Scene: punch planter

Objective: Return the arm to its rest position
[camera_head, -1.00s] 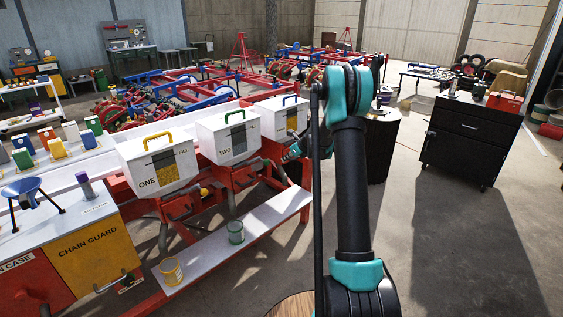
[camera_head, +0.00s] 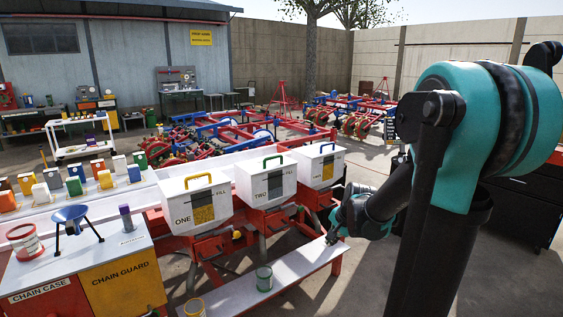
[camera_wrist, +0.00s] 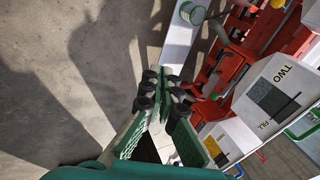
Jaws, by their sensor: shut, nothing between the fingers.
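My gripper (camera_head: 331,238) is shut and empty. In the head view it is small and partly dark, low in front of the red planter frame (camera_head: 290,219), near the right end of the white plank (camera_head: 262,292). In the wrist view my gripper (camera_wrist: 170,76) shows its fingertips together, with nothing between them. My teal and black arm fills the right of the head view, its elbow raised high. A white box marked TWO (camera_head: 262,186) stands behind and left of the gripper. It also shows in the wrist view (camera_wrist: 262,98).
Boxes ONE (camera_head: 196,203) and an unread third (camera_head: 319,166) flank box TWO. A green tin (camera_head: 264,279) and a yellow tin (camera_head: 194,308) are on the plank. A dark cabinet (camera_head: 520,212) is behind my arm at right. Floor is bare in the wrist view's left.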

